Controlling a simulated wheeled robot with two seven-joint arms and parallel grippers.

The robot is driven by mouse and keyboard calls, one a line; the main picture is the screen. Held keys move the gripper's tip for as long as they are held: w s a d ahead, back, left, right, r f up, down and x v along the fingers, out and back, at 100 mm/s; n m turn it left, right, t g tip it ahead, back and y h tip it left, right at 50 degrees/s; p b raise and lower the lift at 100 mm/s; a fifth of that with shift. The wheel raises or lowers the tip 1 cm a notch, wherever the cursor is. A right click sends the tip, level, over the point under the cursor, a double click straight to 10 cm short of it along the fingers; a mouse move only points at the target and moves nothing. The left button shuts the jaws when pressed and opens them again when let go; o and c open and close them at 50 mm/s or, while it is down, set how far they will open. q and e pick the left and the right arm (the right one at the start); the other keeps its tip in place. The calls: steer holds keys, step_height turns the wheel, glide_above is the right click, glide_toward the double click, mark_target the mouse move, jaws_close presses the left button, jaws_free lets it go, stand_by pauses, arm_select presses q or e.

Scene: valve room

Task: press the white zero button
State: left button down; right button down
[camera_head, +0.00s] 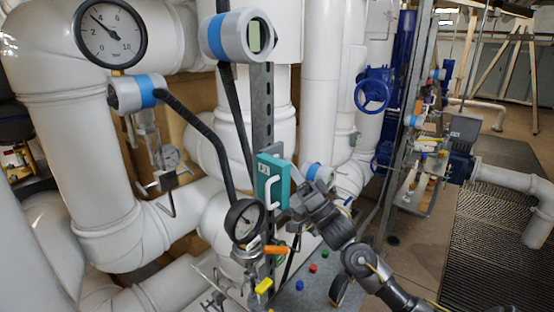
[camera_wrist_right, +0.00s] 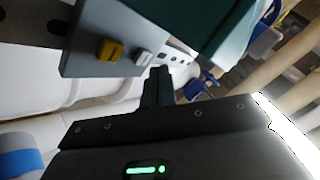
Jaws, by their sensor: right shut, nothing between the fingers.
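The white button (camera_wrist_right: 142,58) sits on the side of a grey box (camera_wrist_right: 88,60) in the right wrist view, beside a yellow button (camera_wrist_right: 110,50). I cannot make out any mark on it. My right gripper (camera_wrist_right: 159,71) is shut and empty, its fingertips just beside the white button in that view. I cannot tell whether they touch anything. In the head view my right gripper (camera_head: 298,186) is close to the right side of a teal box (camera_head: 270,180) with a white handle. I cannot make out the white button there. My left gripper is not in view.
A metal post (camera_head: 262,110) stands behind the teal box. Thick white pipes (camera_head: 75,150) fill the left. Red (camera_head: 312,268), green and blue buttons sit on a grey panel below my arm.

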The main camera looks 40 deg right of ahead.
steer(key=s, duration=0.1)
steer(key=s+d, duration=0.1)
steer(key=s, duration=0.1)
steer(key=s+p, duration=0.1)
steer(key=shift+s+d, duration=0.25)
steer(key=shift+s, duration=0.15)
steer(key=shift+a, duration=0.1)
stand_by(0.8)
